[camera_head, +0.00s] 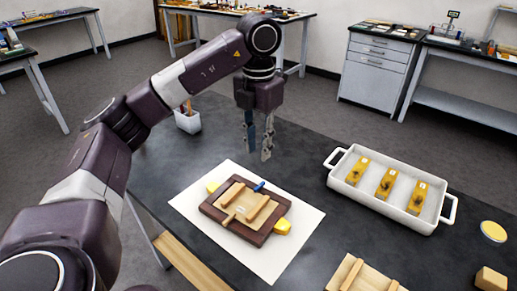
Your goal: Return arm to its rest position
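My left arm (205,75) comes in from the left and reaches over the dark table. Its gripper (258,150) points down above the table, behind the white sheet. Its two fingers are apart, with nothing visible between them. On the white sheet (200,195) below lies a dark brown framed board (270,225) with a light wooden panel on top. My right gripper is not in view.
A white handled tray (340,178) holds three yellow-brown blocks at the right. A white cup (188,122) stands behind my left arm. A wooden piece (350,275), a yellow disc (493,231) and a tan block (490,279) are nearer. Dark table between sheet and tray is clear.

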